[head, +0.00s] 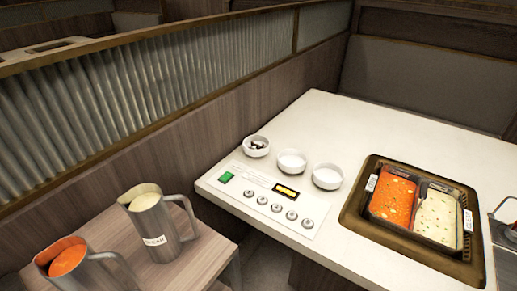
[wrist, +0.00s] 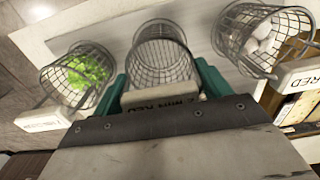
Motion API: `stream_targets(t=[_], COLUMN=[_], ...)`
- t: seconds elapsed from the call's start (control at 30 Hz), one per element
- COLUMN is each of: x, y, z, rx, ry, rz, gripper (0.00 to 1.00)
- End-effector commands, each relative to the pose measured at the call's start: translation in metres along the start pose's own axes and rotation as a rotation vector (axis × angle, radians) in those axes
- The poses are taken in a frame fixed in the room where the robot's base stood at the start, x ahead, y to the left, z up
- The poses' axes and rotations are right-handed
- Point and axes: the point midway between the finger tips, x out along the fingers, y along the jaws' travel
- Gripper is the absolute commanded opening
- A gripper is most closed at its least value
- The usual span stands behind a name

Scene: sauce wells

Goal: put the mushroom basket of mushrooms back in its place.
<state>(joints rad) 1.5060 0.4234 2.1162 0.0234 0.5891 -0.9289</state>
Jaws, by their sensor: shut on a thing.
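In the wrist view my gripper (wrist: 162,92) has its teal fingers on both sides of the pale labelled handle block of a wire basket (wrist: 160,52). It is shut on this basket. The label is partly hidden and I cannot read it in full. The basket's mesh looks empty from here. To its right is another wire basket (wrist: 232,38) with white rounded pieces (wrist: 265,38) in it; I cannot tell whether they are mushrooms. Its label ends in "RED". To the left is a wire basket (wrist: 50,82) with green leaves (wrist: 85,70). The head view does not show my gripper.
In the head view a two-part pot (head: 460,215) with red and pale broth sits in the table (head: 330,115). Three small bowls (head: 291,161) stand left of it; one holds dark pieces. Two metal pitchers (head: 160,228) stand on a lower wooden surface. A ribbed partition runs behind.

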Motion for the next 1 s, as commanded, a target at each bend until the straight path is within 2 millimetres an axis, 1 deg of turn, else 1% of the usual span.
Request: stream_targets(t=[0.27,0.3,0.37,0.4,1.0], x=[0.0016,0.0018,0.0018,0.0018,0.0010], y=[0.0000,-0.0001,-0.0001,-0.0001,-0.0001], z=[0.0001,0.0002,0.0002,0.0002,0.0000], rx=[0.000,0.000,0.000,0.000,0.000], ry=[0.000,0.000,-0.001,-0.001,0.000], rz=[0.000,0.000,-0.001,-0.001,0.000], gripper=[0.45,0.82,0.98,1.00,1.00])
